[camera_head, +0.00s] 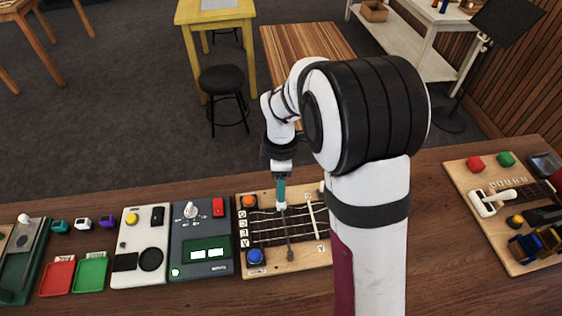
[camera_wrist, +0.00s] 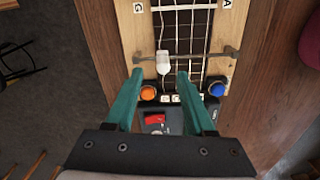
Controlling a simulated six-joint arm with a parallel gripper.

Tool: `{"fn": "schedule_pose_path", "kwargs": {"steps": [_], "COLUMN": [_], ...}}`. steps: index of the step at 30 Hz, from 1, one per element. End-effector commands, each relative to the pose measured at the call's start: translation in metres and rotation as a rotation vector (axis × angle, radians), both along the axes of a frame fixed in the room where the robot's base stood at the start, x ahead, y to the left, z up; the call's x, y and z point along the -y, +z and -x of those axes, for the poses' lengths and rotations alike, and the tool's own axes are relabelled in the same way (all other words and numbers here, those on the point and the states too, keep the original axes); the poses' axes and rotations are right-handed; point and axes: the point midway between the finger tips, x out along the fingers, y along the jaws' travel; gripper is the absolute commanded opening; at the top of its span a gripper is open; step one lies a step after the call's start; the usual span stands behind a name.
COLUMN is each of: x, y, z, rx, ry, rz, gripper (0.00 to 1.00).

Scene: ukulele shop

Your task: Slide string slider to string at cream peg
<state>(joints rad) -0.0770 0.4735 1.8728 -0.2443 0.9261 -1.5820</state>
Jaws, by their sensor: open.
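The string slider is a small white block (camera_wrist: 163,63) on a dark cross rail (camera_wrist: 208,52) over the ukulele board (camera_wrist: 135,40). It sits near the rail's left end in the wrist view, which is the far end of the rail (camera_head: 288,235) in the head view. My gripper (camera_wrist: 160,74) is open, its teal fingers on either side of the slider. I cannot tell whether they touch it. In the head view my gripper (camera_head: 281,203) points down at the board's far side. A cream knob (camera_head: 322,187), possibly the cream peg, shows at the board's far right corner, partly hidden by my arm.
The board carries an orange button (camera_head: 249,201) and a blue button (camera_head: 255,256). A dark panel (camera_head: 188,255) with a red switch stands close on its left. My arm hides the table to the right. Another board (camera_head: 465,175) lies at far right.

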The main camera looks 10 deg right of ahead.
Motion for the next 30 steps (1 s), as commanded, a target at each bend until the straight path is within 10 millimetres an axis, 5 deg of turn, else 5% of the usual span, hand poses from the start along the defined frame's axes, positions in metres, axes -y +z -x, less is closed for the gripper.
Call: {"fn": "schedule_pose_path", "kwargs": {"steps": [6, 12, 27, 30], "x": [0.000, 0.000, 0.000, 0.001], "y": [0.067, 0.103, 0.110, 0.117], "z": [-0.001, -0.001, 0.000, 0.016], "rx": [0.007, 0.003, 0.001, 0.001], "ry": [0.000, 0.000, -0.001, -0.115], "rz": [0.000, -0.001, 0.000, -0.010], "gripper": [0.54, 0.54, 0.54, 0.54]}}
